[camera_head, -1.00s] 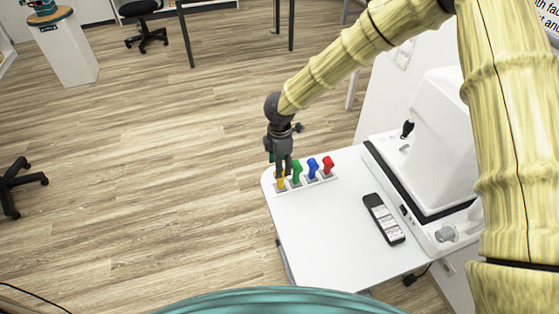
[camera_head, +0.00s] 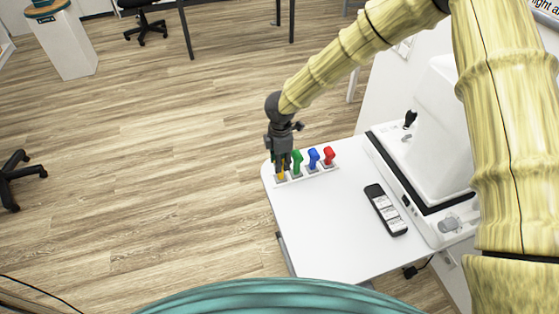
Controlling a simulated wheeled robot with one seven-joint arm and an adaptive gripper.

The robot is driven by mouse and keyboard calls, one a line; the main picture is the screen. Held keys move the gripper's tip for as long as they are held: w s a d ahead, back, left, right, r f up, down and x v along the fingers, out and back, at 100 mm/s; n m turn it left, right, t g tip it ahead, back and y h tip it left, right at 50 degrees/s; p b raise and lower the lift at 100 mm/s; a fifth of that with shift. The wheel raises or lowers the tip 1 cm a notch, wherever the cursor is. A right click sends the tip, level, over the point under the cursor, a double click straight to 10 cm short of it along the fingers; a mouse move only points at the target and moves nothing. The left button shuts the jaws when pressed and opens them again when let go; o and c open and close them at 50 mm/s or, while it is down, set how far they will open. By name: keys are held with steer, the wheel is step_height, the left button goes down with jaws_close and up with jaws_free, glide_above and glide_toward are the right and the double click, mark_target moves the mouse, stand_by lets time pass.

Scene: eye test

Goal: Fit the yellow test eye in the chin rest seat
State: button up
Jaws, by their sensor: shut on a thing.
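The yellow test eye (camera_head: 282,174) is at the left end of a white rack (camera_head: 309,174) on the white table. My gripper (camera_head: 283,168) points down over it and is shut on it, hiding most of it. I cannot tell whether the yellow test eye is still seated in the rack or just above it. The white eye-test machine (camera_head: 432,140) stands at the right of the table. I cannot make out its chin rest seat clearly; my arm hides part of the machine.
Green (camera_head: 297,159), blue (camera_head: 314,158) and red (camera_head: 328,154) test eyes stand in the rack close to my gripper. A black remote-like device (camera_head: 386,210) lies on the table (camera_head: 330,225). The table's front left is clear.

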steer(key=shift+r, duration=0.2)
steer(key=shift+c, duration=0.2)
steer(key=shift+r+p, duration=1.25)
steer(key=shift+r, duration=0.55)
